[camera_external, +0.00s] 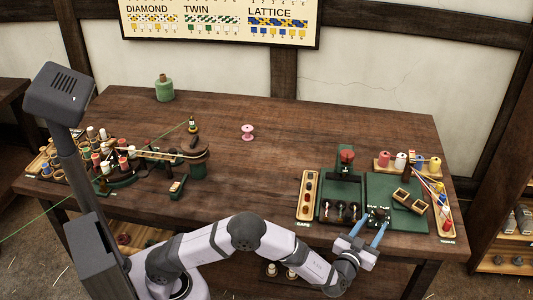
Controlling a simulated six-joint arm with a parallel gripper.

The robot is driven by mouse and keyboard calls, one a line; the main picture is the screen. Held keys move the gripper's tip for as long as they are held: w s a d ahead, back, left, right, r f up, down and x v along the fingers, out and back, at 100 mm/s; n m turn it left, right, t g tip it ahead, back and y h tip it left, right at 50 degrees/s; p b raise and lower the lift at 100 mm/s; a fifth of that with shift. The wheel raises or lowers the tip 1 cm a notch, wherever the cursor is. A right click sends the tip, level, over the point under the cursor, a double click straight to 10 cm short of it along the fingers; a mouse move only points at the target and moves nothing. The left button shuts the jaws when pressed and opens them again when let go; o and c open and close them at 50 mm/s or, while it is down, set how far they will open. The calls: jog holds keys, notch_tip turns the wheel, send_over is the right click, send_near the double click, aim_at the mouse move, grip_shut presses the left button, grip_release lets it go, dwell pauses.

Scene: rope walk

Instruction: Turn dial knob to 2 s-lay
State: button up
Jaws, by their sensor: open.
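A small dark dial knob (378,214) appears at the front of the green board (382,190) on the right side of the table. White lettering beside it is too small to read, so I cannot tell its setting. My gripper (376,221) is open at the table's front right. Its two blue fingers stand apart, one on each side of the knob area. I cannot tell whether they touch the knob.
Left stand a row of dark knobs (340,211) and a wooden tray (308,196). A spool rack (408,163) is behind. A pink spool (247,132) stands mid-table, with clear room around it.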

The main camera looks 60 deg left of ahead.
aim_at(380, 215)
jog(key=shift+x, duration=3.6)
jog(key=c, duration=1)
jog(key=shift+c, duration=0.2)
